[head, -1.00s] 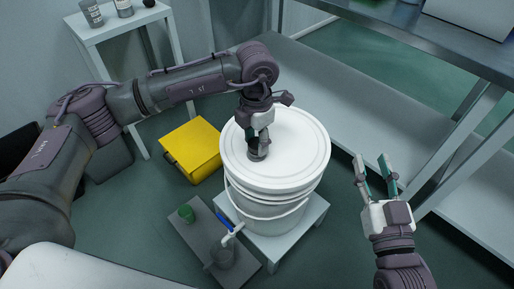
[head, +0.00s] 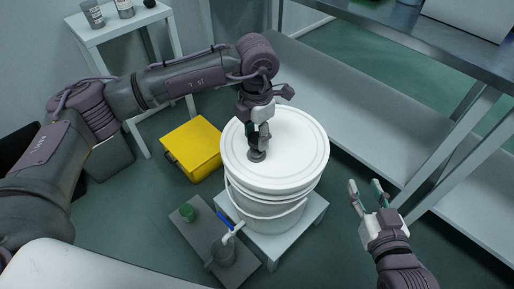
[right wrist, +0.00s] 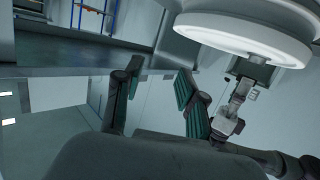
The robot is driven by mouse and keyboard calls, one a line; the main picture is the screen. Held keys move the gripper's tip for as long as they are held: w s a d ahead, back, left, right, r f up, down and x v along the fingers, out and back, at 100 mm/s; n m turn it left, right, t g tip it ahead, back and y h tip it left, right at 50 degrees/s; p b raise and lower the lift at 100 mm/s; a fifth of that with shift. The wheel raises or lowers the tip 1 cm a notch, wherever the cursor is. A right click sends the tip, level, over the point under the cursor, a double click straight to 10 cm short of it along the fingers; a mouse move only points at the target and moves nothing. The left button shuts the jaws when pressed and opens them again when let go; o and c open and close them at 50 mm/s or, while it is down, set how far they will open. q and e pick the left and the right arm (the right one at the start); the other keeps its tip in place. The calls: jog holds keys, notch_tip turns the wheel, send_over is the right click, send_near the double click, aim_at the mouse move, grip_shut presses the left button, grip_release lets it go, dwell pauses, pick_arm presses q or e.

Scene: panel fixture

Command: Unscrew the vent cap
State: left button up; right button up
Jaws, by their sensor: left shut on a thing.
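A white bucket (head: 292,160) with a flat lid stands on a small white stand. A small dark grey vent cap (head: 257,156) sits on the left part of the lid. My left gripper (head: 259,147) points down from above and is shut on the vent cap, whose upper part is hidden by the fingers. My right gripper (head: 366,187) is open and empty, to the right of the bucket and apart from it. In the right wrist view its two green-padded fingers (right wrist: 155,95) stand apart with nothing between them.
A yellow box (head: 192,148) lies left of the bucket. A grey board (head: 200,237) in front holds a green item (head: 187,212), a blue-handled thing (head: 224,221) and a grey container (head: 223,250). A metal shelf (head: 400,130) runs along the right. A side table (head: 108,32) stands back left.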

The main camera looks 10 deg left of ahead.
pick_arm(q)
jog(key=shift+r+p, duration=0.4)
jog(key=shift+r, duration=0.25)
jog(key=shift+r+p, duration=0.4)
jog(key=shift+r, duration=0.25)
pick_arm(e)
jog(key=s+d+f+g+h, duration=0.1)
jog(key=s+d+f+g, duration=0.1)
jog(key=s+f+g, duration=0.2)
jog(key=shift+f, duration=0.9)
